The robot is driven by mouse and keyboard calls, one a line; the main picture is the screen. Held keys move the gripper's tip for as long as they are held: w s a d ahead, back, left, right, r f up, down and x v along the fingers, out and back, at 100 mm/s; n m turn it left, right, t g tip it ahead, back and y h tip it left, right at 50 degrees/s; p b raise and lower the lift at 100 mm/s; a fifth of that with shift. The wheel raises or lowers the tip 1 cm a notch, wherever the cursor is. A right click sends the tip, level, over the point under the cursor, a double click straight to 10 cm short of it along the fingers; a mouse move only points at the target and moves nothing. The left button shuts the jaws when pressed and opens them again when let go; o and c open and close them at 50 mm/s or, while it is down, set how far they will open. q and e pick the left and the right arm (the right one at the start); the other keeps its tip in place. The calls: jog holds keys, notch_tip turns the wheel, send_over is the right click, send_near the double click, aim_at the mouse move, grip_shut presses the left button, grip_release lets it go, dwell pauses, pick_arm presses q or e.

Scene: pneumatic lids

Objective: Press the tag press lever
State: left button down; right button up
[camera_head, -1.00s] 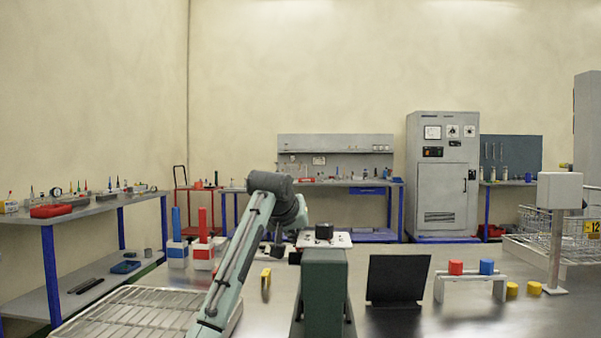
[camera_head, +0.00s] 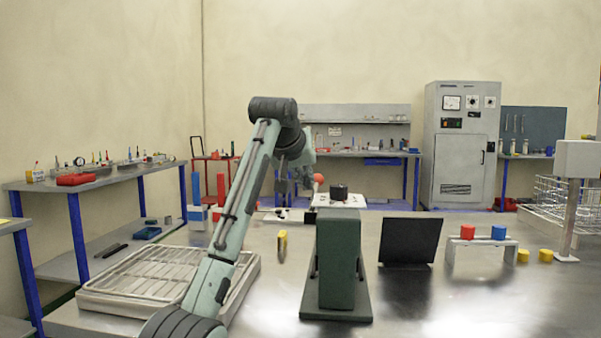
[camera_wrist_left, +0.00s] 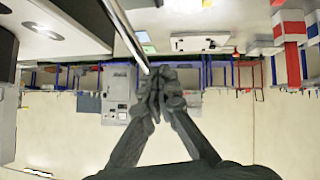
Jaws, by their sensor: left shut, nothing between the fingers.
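My left gripper (camera_head: 283,188) points down beyond the dark green upright block, shut and empty. In the left wrist view, its fingers (camera_wrist_left: 157,80) meet at the tips. A metal rod (camera_wrist_left: 127,35), which looks like the press lever, slants down to the fingertips there; I cannot tell whether they touch. In the head view a red ball knob (camera_head: 318,178) shows just right of the gripper, probably on the lever. A white plate with a black round piece (camera_head: 338,193) sits behind the green block (camera_head: 338,260). The join of lever and press is hidden. My right gripper is not in view.
A wire rack tray (camera_head: 150,290) lies at the left. Red and blue posts (camera_head: 221,190) stand behind the arm. A yellow piece (camera_head: 282,244), a black panel (camera_head: 410,241) and a small white stand (camera_head: 482,242) are on the table. The front right tabletop is clear.

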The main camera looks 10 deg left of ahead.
pick_arm(q)
jog(key=f+v, duration=0.1)
jog(key=v, duration=0.5)
jog(key=shift+s+b, duration=0.3)
jog(key=shift+b, duration=0.05)
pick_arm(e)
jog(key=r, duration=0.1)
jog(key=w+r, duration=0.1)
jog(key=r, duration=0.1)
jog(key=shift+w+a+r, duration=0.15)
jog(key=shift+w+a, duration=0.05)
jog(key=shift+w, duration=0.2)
pick_arm(q)
jog(key=shift+a, duration=0.1)
